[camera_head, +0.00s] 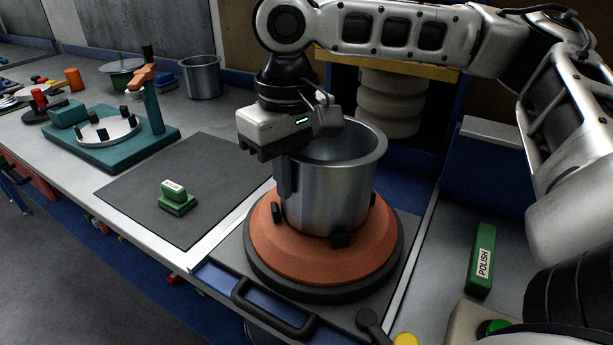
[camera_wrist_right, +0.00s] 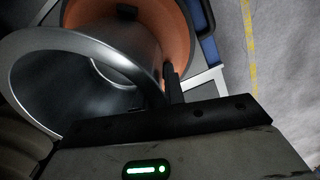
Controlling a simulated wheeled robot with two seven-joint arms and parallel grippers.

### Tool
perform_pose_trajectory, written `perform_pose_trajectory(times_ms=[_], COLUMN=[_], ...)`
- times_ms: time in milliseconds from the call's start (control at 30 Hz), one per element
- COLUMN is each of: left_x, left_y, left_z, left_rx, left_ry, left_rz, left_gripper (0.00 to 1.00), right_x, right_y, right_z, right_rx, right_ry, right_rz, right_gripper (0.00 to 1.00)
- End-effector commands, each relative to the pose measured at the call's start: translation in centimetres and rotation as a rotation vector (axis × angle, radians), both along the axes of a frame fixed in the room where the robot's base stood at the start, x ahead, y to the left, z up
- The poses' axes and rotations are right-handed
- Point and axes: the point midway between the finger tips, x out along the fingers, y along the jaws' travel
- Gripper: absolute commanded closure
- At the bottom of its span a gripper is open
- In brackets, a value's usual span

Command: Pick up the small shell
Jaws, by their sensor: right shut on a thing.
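A grey metal shell (camera_head: 335,185), open at the top, stands upright on an orange round fixture (camera_head: 300,258) with black clamp blocks. My right gripper (camera_head: 288,178) is at the shell's left rim, shut on its wall. One dark finger runs down outside the wall; the other is hidden. In the right wrist view the shell (camera_wrist_right: 70,85) shows its open mouth, with a dark finger (camera_wrist_right: 172,85) against its side. Another metal shell (camera_head: 200,78) stands at the back of the bench. I cannot tell by size alone which is the small one. My left gripper is not in view.
A green block (camera_head: 177,198) lies on the dark mat (camera_head: 230,160) left of the fixture. A teal stand (camera_head: 110,145) with a round plate is further left. A green POLISH block (camera_head: 481,262) lies to the right. A black handle (camera_head: 270,308) is in front.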

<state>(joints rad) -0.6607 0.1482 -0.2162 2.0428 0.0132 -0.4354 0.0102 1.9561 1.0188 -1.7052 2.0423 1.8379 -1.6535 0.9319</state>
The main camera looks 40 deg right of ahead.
Motion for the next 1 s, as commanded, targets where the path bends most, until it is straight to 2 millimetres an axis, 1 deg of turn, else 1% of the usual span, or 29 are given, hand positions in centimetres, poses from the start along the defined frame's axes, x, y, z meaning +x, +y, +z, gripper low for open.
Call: perform_pose_trajectory(times_ms=[167,267,300,367,567,600,700,800,900,1000], left_x=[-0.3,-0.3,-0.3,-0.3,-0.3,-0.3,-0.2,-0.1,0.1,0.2], left_y=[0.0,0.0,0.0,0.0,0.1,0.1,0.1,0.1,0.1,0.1], left_z=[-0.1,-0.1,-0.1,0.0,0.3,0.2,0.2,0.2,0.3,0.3], left_rx=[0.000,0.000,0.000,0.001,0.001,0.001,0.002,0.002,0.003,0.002], left_ry=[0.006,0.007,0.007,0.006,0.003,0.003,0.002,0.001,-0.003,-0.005], left_rz=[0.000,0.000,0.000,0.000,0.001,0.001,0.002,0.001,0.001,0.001], left_gripper=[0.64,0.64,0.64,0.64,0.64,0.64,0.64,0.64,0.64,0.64], right_x=[0.0,0.1,0.1,0.2,0.4,0.4,0.5,0.6,0.7,0.8], right_y=[0.0,0.0,0.1,1.2,5.1,6.2,8.7,10.8,12.3,13.3], right_z=[1.1,2.6,3.3,4.4,9.1,9.6,10.6,11.5,12.2,12.7], right_rx=[0.001,0.002,0.002,0.000,0.000,0.000,-0.001,0.000,0.000,0.000], right_ry=[-0.003,-0.002,-0.002,-0.002,-0.004,-0.001,-0.001,-0.001,0.000,-0.001], right_rz=[0.000,-0.001,0.000,0.005,0.007,0.008,0.007,0.005,0.002,0.002], right_gripper=[1.00,1.00,1.00,1.00,1.00,1.00,1.00,1.00,1.00,1.00])
